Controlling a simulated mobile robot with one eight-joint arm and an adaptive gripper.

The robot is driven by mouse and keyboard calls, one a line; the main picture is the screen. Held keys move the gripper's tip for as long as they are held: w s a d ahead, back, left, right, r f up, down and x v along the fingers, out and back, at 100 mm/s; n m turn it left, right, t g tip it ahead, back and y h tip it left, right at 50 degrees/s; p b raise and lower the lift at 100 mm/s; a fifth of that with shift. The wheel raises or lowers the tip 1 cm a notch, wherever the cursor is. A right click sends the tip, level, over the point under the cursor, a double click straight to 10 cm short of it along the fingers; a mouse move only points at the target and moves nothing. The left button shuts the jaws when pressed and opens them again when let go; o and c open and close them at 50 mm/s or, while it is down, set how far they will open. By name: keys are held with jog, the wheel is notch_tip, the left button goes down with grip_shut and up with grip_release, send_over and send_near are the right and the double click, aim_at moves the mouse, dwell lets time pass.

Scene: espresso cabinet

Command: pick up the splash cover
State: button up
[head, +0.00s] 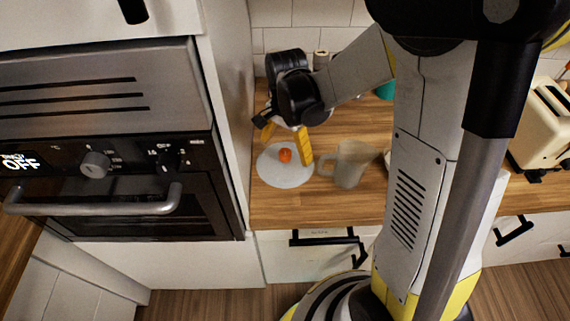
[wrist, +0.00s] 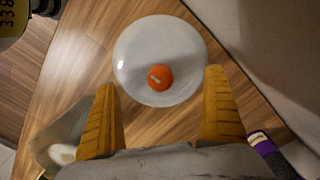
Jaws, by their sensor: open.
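The splash cover is a pale, translucent round disc with an orange-red knob in the middle. In the head view the splash cover (head: 272,174) lies on the wooden counter near the oven side. In the wrist view the splash cover (wrist: 135,55) and its knob (wrist: 160,77) show whole. My gripper (head: 287,148) has yellow fingers and is open and empty. In the wrist view my gripper (wrist: 162,80) has one finger on each side of the knob in the picture, apart from it. I cannot tell the exact height of the fingertips above the cover.
A translucent jug (head: 352,163) stands just right of the cover on the counter (head: 290,211); it shows at lower left in the wrist view (wrist: 62,135). An oven (head: 120,185) is at left, and a cream toaster (head: 545,120) at far right.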

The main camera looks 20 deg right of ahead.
notch_tip(320, 180, down, 3)
jog(key=shift+r+b, duration=0.1)
jog(key=shift+b, duration=0.2)
jog(key=c, duration=1.6)
jog(key=shift+c, duration=0.3)
